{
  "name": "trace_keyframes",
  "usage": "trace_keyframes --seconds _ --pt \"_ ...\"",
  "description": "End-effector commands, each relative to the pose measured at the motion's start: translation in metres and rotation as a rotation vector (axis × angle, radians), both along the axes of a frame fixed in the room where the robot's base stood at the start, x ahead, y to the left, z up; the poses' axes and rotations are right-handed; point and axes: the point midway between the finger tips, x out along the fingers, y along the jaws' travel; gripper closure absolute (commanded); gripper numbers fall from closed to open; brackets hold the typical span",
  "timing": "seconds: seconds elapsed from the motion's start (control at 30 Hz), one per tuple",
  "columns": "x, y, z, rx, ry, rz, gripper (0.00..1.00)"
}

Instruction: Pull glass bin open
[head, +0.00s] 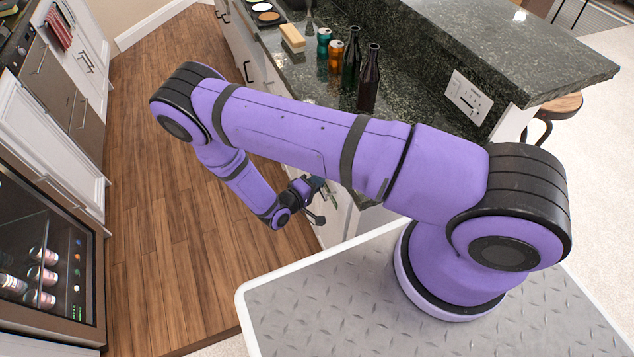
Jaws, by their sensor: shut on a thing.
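My gripper (318,200) is low beside the end of the white cabinet run under the dark stone counter. It is shut on what looks like a handle at the cabinet front; the hold itself is small and partly hidden. The white front (334,228) there, which I take to be the glass bin, shows just below and beside my gripper. My arm's upper links cover most of this front, so I cannot tell how far it stands out. No label or bin inside is visible.
On the dark stone counter (425,130) stand two dark bottles (369,80), two cans (335,55) and a sponge-like block (292,37). A glass-door drinks fridge (50,245) is at the left. The wood floor (165,200) between is clear. A stool (558,107) stands at the right.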

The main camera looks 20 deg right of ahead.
Motion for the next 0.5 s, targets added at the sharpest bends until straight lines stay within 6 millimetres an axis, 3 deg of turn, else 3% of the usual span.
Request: trace_keyframes --seconds 0.27,0.5 --pt "0.0 0.018 0.0 0.004 -0.001 0.003 1.0" --pt "0.0 0.078 -0.001 0.006 -0.003 0.006 1.0"
